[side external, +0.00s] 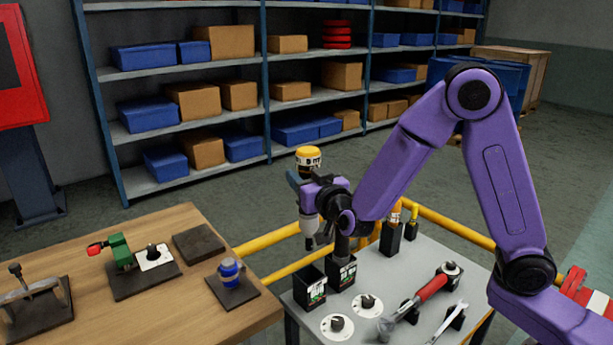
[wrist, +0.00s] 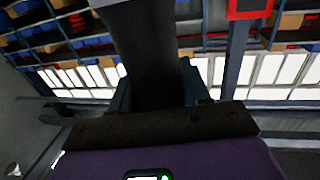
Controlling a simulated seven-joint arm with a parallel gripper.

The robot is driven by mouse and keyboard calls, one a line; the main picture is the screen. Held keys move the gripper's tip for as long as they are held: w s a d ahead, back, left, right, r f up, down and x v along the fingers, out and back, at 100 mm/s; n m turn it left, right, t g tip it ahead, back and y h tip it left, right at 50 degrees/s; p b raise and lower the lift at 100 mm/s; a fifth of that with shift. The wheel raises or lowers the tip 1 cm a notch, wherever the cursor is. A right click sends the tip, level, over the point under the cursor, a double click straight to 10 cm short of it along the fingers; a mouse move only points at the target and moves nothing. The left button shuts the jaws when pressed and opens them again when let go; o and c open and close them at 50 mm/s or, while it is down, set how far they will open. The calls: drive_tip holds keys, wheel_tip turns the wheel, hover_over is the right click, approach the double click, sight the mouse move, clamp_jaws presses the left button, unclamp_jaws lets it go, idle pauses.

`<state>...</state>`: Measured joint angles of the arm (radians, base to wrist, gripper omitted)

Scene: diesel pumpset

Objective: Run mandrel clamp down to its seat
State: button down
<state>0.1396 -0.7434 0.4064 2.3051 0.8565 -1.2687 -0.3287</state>
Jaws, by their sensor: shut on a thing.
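My gripper (side external: 311,190) is shut on an upright tool with a yellow top (side external: 307,156), a dark middle and a pale lower end. In the wrist view a dark, thick shaft (wrist: 148,55) stands between the jaws. On the wooden bench (side external: 215,311), a grey arched fixture with an upright screw (side external: 38,294) sits on a dark plate at far left. It may be the mandrel clamp; I cannot tell. My gripper is well to its right, apart from it.
The bench also carries a green device with a red end (side external: 120,252), a white dial plate (side external: 154,257) and a blue round part (side external: 230,271). Black holders (side external: 310,289), a red-handled wrench (side external: 430,290) and white discs (side external: 338,325) occupy the grey table. A yellow rail (side external: 272,240) runs behind.

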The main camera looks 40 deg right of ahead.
drive_tip(key=s+a+f+n+g+y, duration=0.2)
drive_tip(key=a+f+n+g+y, duration=0.35)
drive_tip(key=a+n, duration=0.3)
drive_tip(key=s+a+f+n+g+y, duration=0.2)
drive_tip(key=a+f+n+g+y, duration=0.25)
drive_tip(key=a+n+y, duration=0.4)
drive_tip(key=s+d+f+n+g+h, duration=0.1)
drive_tip(key=s+f+n+g, duration=0.6)
drive_tip(key=s+f+n, duration=0.7)
drive_tip(key=shift+s+d+n+h, duration=0.15)
drive_tip(key=shift+d+n+h, duration=0.15)
drive_tip(key=shift+n, duration=3.3)
drive_tip(key=shift+w, duration=2.8)
